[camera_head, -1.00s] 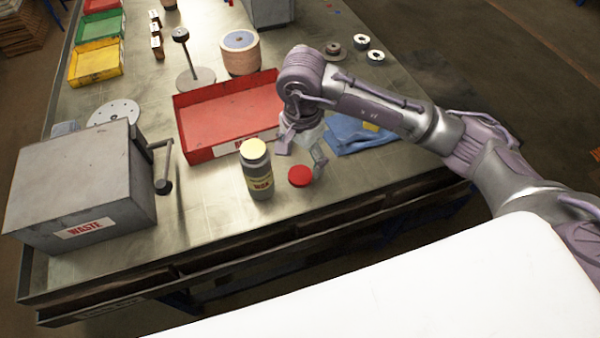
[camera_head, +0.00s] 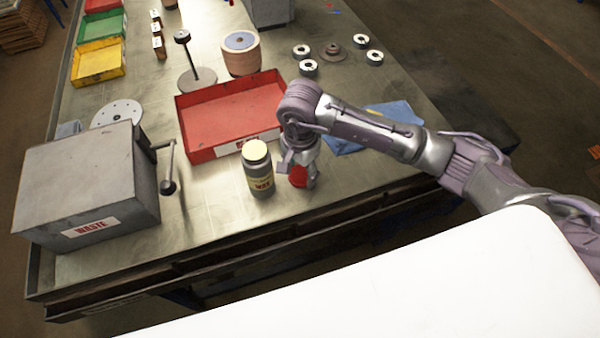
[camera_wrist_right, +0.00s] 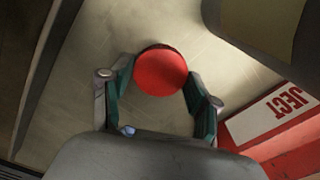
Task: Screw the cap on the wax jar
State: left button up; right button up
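The wax jar (camera_head: 259,178) is grey with a cream top and stands upright near the table's front edge, uncapped. The red cap (camera_head: 298,177) lies just right of it in the head view, partly hidden by my right gripper (camera_head: 297,172). The cap (camera_wrist_right: 160,71) shows whole in the right wrist view, between the tips of my right gripper (camera_wrist_right: 160,92). Those fingers are open, one on each side of the cap; I cannot tell whether they touch it. My left gripper is not in view.
A red reject tray (camera_head: 194,152) lies behind the jar. A grey waste box (camera_head: 85,185) with a side crank stands at left. A blue cloth (camera_head: 392,112) lies beneath my right forearm. Several metal rings (camera_head: 308,68) lie at the back right. The table front between box and jar is clear.

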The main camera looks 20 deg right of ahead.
aim_at(300, 173)
jog(key=shift+c, duration=0.9)
jog(key=shift+r, duration=0.55)
notch_tip(300, 173, up, 3)
jog(key=shift+w+f+b, duration=0.1)
jog(key=shift+f+b, duration=0.1)
jog(key=shift+b, duration=0.6)
pick_arm(q)
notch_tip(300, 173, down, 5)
jog(key=b, duration=0.3)
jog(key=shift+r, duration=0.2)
pick_arm(e)
jog(key=s+d+r, duration=0.7)
jog(key=d, duration=0.2)
jog(key=shift+s+d+r, duration=0.2)
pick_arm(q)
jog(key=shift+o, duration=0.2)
